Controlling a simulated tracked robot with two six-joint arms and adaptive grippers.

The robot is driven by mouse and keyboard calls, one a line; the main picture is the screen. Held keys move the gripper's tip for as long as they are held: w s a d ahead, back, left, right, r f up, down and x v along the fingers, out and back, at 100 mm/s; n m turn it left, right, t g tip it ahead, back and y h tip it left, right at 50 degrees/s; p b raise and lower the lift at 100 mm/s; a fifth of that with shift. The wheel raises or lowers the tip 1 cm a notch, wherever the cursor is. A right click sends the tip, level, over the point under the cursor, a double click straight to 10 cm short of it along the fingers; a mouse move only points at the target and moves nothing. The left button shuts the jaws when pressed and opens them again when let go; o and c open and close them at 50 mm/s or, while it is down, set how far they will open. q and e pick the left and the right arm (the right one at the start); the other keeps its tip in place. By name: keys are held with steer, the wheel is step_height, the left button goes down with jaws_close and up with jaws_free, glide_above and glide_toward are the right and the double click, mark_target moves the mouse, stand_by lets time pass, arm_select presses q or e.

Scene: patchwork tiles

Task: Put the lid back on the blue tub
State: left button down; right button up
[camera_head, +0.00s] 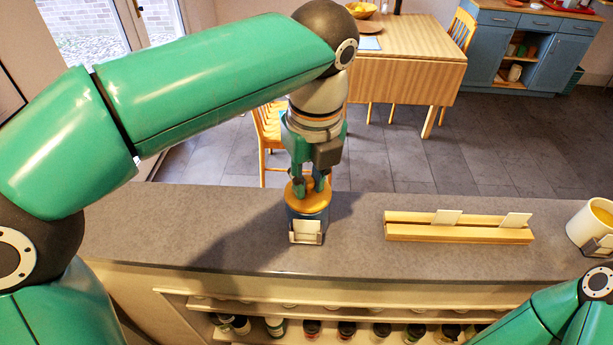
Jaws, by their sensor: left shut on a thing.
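The blue tub (309,218) stands upright on the grey counter, a white card in a holder at its front. The round golden-brown lid (297,199) is at the tub's mouth, level as far as I can see. I cannot tell whether it rests fully on the rim or sits just above it. My left gripper (309,186) points straight down over the tub, its fingers shut on the middle of the lid. The fingers hide part of the lid's top. My right arm shows at the lower right, but its gripper is out of view.
A long wooden rack (455,234) with two white cards lies right of the tub on the counter (185,225). A white mug (588,226) with yellow contents stands at the far right. The counter left of the tub is clear. Several jars sit on the shelf below.

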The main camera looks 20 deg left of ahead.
arm_select(q)
steer(key=c, duration=1)
jaws_free()
steer(key=o, duration=0.5)
steer(key=shift+r, duration=0.1)
step_height(320, 180, up, 3)
steer(key=p, duration=0.3)
steer(key=shift+r+p, duration=0.8)
steer(key=shift+r, duration=1.1)
